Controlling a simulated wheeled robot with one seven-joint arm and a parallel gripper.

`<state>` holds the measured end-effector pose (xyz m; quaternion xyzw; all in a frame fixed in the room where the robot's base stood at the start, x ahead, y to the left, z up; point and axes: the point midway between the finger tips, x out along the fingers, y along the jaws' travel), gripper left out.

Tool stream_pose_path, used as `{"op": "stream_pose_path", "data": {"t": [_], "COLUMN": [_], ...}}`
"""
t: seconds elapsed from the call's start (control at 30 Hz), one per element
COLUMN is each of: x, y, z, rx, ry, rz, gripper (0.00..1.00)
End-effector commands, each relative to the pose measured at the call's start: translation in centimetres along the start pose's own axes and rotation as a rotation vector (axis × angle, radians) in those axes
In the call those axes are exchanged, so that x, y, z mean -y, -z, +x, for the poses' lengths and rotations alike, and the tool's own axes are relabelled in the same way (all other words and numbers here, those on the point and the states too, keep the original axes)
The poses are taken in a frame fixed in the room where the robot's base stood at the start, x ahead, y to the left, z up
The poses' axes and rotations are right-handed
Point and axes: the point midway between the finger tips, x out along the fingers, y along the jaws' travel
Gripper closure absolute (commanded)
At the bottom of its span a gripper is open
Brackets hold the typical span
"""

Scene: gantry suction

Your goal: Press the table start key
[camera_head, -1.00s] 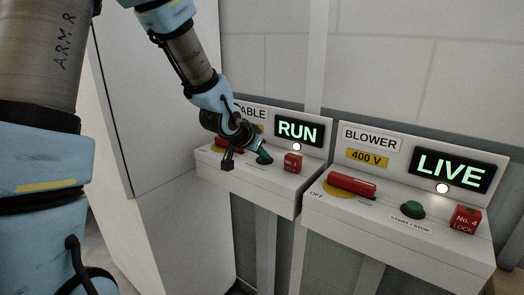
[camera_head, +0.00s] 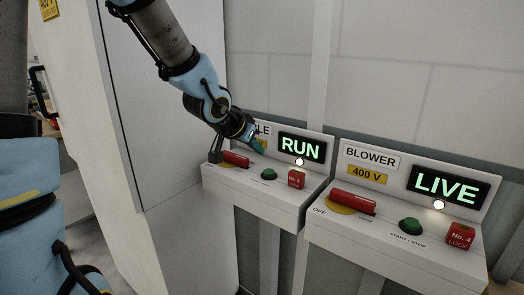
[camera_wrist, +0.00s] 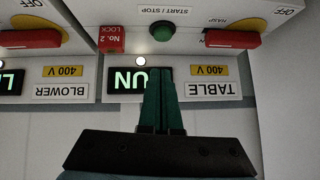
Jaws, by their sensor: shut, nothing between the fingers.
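The table panel (camera_head: 240,193) is the left of two white control boxes. Its green start key (camera_head: 269,174) is uncovered in the head view, and its display (camera_head: 301,148) reads RUN with a lit white lamp below. In the wrist view, which shows the panel upside down, the green key (camera_wrist: 162,33) sits under the START / STOP label. My gripper (camera_head: 258,145) is shut and empty. It hangs above and behind the key, in front of the TABLE label, apart from the key. Its green fingers (camera_wrist: 158,76) overlap the display in the wrist view.
A red handle (camera_head: 236,159) lies left of the key and a red No. 2 lock block (camera_head: 297,178) right of it. The blower panel (camera_head: 390,240) stands to the right, with its own green key (camera_head: 410,226) and a LIVE display (camera_head: 447,187). A tall white cabinet (camera_head: 165,100) stands left.

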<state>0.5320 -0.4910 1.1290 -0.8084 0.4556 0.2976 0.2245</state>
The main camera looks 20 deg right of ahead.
Motion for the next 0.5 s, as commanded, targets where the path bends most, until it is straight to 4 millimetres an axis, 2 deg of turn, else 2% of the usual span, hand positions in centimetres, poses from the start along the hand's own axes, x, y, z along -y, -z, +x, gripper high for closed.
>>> {"op": "stream_pose_path", "data": {"t": [0.03,0.13,0.5], "x": [0.14,0.06,0.00], "y": [0.28,0.21,0.08], "z": [-0.87,-1.49,-1.78], "rx": [-0.001,-0.001,-0.001], "ry": [0.002,0.001,0.000], "rz": [-0.001,0.000,0.000], "gripper": [1.00,1.00,1.00]}}
